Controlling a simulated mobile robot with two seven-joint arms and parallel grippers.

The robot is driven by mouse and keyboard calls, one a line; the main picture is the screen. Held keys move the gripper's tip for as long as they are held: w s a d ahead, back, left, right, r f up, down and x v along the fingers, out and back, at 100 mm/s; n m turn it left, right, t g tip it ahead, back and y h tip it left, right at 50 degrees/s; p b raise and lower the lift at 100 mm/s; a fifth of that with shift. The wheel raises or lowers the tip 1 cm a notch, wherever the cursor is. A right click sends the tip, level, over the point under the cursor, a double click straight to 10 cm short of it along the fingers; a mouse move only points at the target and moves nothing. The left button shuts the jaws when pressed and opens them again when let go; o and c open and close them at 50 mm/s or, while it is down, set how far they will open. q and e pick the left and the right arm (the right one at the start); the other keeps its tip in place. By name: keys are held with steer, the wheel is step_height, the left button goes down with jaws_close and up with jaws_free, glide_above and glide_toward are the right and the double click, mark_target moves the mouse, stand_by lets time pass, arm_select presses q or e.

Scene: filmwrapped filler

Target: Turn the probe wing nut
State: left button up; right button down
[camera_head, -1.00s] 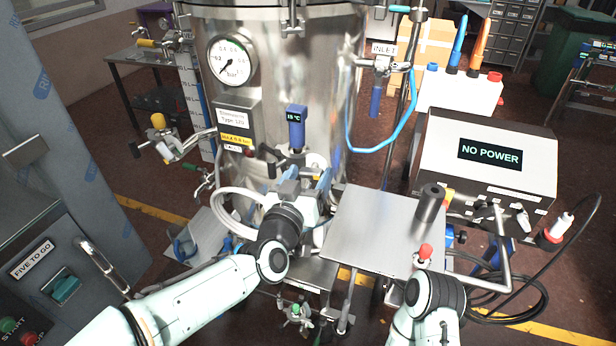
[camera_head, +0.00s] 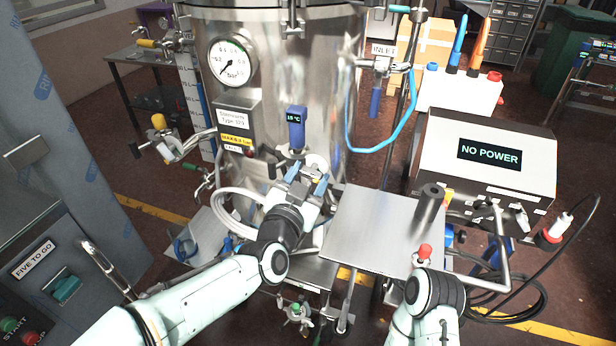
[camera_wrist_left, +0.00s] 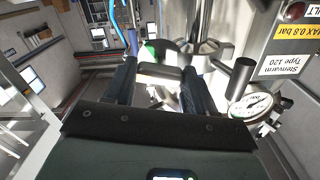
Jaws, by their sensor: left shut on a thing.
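The blue temperature probe (camera_head: 297,128), its small display reading 15 °C, sticks up from a fitting on the front of the steel tank. My left gripper (camera_head: 308,179) is at the fitting just below the probe, its two blue-tipped fingers on either side of a small pale part, the probe wing nut. In the left wrist view the pale wing nut (camera_wrist_left: 160,73) sits between the dark fingers, and the gripper is shut on it. The wing nut's exact angle is hard to make out.
The steel tank (camera_head: 280,80) with a pressure gauge (camera_head: 232,62) stands close behind the gripper. A bare metal plate (camera_head: 372,230) lies to its right, with a grey cylinder (camera_head: 430,203) at its edge. A control box (camera_head: 487,155) reads NO POWER. A white hose loops left of the gripper.

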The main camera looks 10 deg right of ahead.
arm_select(q)
steer(key=m, duration=0.4)
steer(key=shift+m, duration=0.4)
steer(key=m, duration=0.4)
stand_by(0.4)
steer(key=o, duration=1)
steer(key=shift+o, duration=0.2)
steer(key=b+v, duration=0.1)
steer(key=v, duration=1.2)
steer(key=shift+a, duration=0.2)
steer(key=shift+s+f, duration=0.1)
